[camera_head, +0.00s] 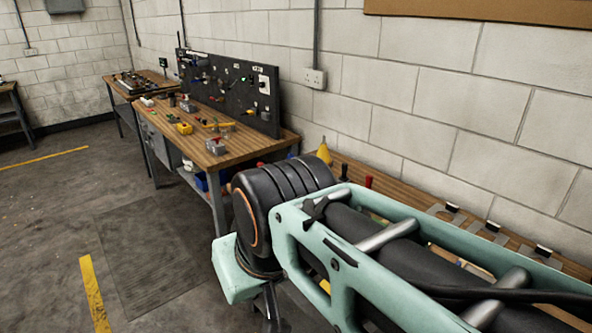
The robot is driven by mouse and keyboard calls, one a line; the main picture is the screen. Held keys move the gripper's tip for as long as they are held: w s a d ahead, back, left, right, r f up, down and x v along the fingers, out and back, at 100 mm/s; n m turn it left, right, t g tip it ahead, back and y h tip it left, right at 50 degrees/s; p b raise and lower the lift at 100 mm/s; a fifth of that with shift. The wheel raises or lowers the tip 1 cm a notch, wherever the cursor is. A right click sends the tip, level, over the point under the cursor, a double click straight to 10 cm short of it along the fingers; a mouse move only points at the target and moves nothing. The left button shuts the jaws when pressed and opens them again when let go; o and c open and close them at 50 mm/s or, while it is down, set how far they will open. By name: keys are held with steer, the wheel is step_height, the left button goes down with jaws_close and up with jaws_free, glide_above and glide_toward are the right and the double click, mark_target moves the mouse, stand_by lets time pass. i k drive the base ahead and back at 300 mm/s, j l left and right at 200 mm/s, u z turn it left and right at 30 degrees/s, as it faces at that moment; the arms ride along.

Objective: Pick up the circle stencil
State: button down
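I cannot make out the circle stencil for certain. Several flat grey plates with dark, white-topped blocks lie along the wall side of the near wooden bench (400,197), at right. One such plate (440,209) is nearest the middle of the picture, and another (488,231) lies to its right. Their cut-out shapes are not readable. My mint and black arm fills the lower right and hides much of this bench. I cannot make out my gripper; a dark part shows below the arm's joint, but no fingertips are clear.
An orange-yellow cone (324,152) and a red upright item (368,181) stand on the near bench. A farther workbench (163,132) carries small tools before a black pegboard (232,92). Open concrete floor with yellow lines (93,290) lies at left.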

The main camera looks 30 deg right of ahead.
mark_target(450, 208)
steer(key=z, duration=2.1)
steer(key=i+j+z, duration=0.15)
steer(key=j, duration=0.2)
steer(key=i+j+z, duration=0.2)
steer(key=j, duration=0.2)
steer(key=i+j+z, duration=0.15)
steer(key=j, duration=0.2)
steer(key=k+u, duration=0.2)
steer(key=k, duration=0.15)
steer(key=i+j+z, duration=0.3)
steer(key=i, duration=0.05)
